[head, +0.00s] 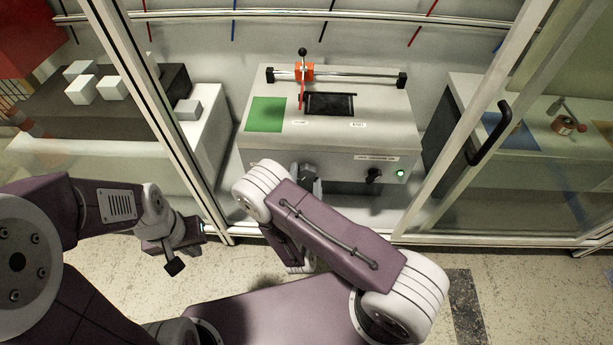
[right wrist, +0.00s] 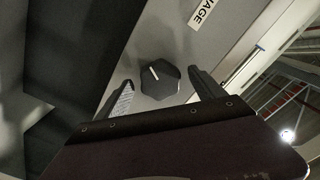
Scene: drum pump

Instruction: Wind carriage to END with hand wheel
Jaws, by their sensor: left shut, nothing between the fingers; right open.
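The grey machine (head: 345,145) carries a rail (head: 350,76) with the red-orange carriage (head: 303,72) near its left end. A red pointer hangs from the carriage beside a green patch (head: 265,114). A dark knob with a white mark (right wrist: 160,80) shows close up in the right wrist view. My right gripper (right wrist: 161,78) is open, its fingers on either side of this knob with visible gaps. In the head view my right arm hides much of that gripper. My left gripper (head: 188,235) is shut and empty, left of the machine and apart from it.
A black knob (head: 373,175) and a green lamp (head: 400,173) sit on the machine's front right. Door frames stand on both sides, with a black handle (head: 489,133) at right. White blocks (head: 82,88) lie on the left bench.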

